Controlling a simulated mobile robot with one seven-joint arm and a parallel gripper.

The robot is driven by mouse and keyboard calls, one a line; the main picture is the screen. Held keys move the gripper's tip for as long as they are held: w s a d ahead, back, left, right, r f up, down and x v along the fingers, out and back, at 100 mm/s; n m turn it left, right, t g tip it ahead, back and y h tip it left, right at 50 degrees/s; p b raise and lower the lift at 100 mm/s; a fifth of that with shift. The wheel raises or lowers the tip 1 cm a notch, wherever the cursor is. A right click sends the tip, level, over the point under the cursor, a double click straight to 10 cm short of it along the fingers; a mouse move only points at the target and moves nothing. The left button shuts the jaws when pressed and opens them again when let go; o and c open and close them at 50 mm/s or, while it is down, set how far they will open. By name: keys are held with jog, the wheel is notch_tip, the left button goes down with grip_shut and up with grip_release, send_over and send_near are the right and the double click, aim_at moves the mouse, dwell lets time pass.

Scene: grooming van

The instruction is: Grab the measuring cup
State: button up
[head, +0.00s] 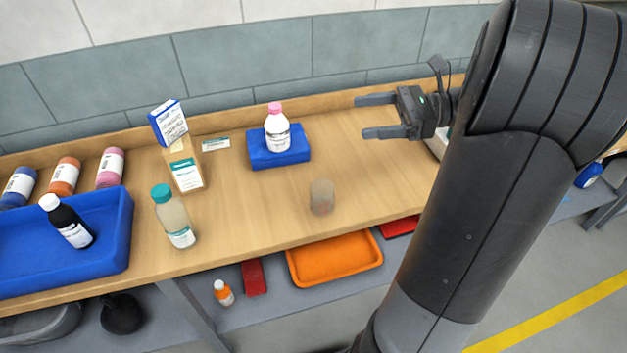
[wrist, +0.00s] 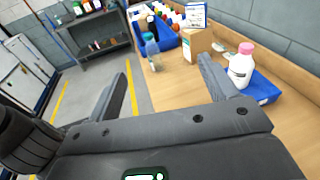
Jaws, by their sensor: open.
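A small, greyish translucent cup (head: 321,197), which looks like the measuring cup, stands upright on the wooden bench (head: 265,205) near its front edge in the head view. I cannot make it out in the wrist view. My gripper (head: 362,117) is open and empty above the back of the bench, behind and to the right of the cup. Its fingers point left, toward the pink-capped bottle. In the wrist view my gripper (wrist: 162,68) shows two spread fingers with nothing between them.
A teal-capped bottle (head: 174,217), stacked boxes (head: 184,168) and a blue tray (head: 117,245) stand further left. An orange tray (head: 335,262) lies on the lower shelf. The bench around the cup is clear.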

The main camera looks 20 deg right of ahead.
jog(key=d+m+t+y, duration=0.1)
jog(key=d, duration=0.2)
send_near(324, 193)
jog(key=s+r, duration=0.3)
jog(key=shift+a+f, duration=0.15)
jog(key=shift+f, duration=0.05)
jog(key=shift+w+a, duration=0.15)
jog(key=shift+a, duration=0.1)
jog(key=x, duration=0.4)
jog(key=shift+a, duration=0.3)
jog(key=shift+w+r+x, duration=0.1)
jog(key=shift+r+x, duration=0.05)
jog(key=shift+x, duration=1.25)
jog(key=shift+w+r+x, duration=0.1)
jog(key=shift+x, duration=1.3)
jog(key=shift+d, duration=0.1)
jog(key=shift+c, duration=0.5)
jog(key=c, duration=1)
